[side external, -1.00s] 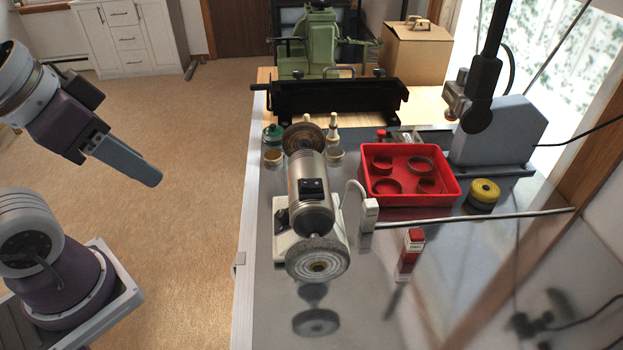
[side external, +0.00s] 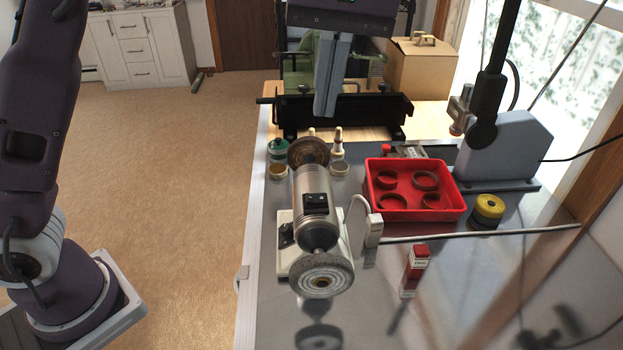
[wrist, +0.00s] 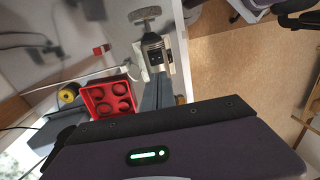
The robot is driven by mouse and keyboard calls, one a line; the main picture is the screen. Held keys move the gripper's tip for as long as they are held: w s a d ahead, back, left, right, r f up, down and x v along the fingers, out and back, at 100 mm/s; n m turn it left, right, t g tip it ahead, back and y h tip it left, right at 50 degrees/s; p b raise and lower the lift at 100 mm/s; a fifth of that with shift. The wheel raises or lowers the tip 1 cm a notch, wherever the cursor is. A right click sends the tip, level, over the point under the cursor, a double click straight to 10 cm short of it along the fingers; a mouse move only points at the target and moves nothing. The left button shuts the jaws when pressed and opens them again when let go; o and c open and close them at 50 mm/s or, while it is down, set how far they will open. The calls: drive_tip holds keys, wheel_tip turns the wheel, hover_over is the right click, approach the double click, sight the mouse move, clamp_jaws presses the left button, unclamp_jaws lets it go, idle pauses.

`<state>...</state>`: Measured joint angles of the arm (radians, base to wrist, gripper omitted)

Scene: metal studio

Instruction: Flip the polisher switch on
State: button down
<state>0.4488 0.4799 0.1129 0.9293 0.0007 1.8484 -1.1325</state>
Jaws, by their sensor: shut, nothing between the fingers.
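The polisher (side external: 309,226) stands on the bench with a silver motor body and a wheel at each end. Its black switch (side external: 316,204) is on top of the motor; the rocker's position is too small to tell. The polisher also shows in the wrist view (wrist: 153,42), with the dark switch (wrist: 155,57) facing the camera. My gripper (side external: 324,112) is shut and empty, pointing down. It appears above and behind the polisher in the side view, apart from the switch. In the wrist view the grey fingers (wrist: 157,92) show below the polisher.
A red tray (side external: 422,208) with several rings sits right of the polisher. A white box with a cable (side external: 374,230), a red-and-white box (side external: 416,265) and a yellow roll (side external: 488,207) are nearby. Small jars and bottles (side external: 278,150) stand by the rear wheel. A black-and-green machine (side external: 296,70) stands behind.

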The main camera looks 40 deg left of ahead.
sight(309, 198)
drive_tip(key=f, duration=0.4)
drive_tip(key=a+f, duration=0.1)
drive_tip(key=f, duration=0.4)
drive_tip(key=s+f, duration=0.1)
drive_tip(key=f, duration=0.4)
drive_tip(key=shift+s+a, duration=0.1)
drive_tip(key=shift+a, duration=0.05)
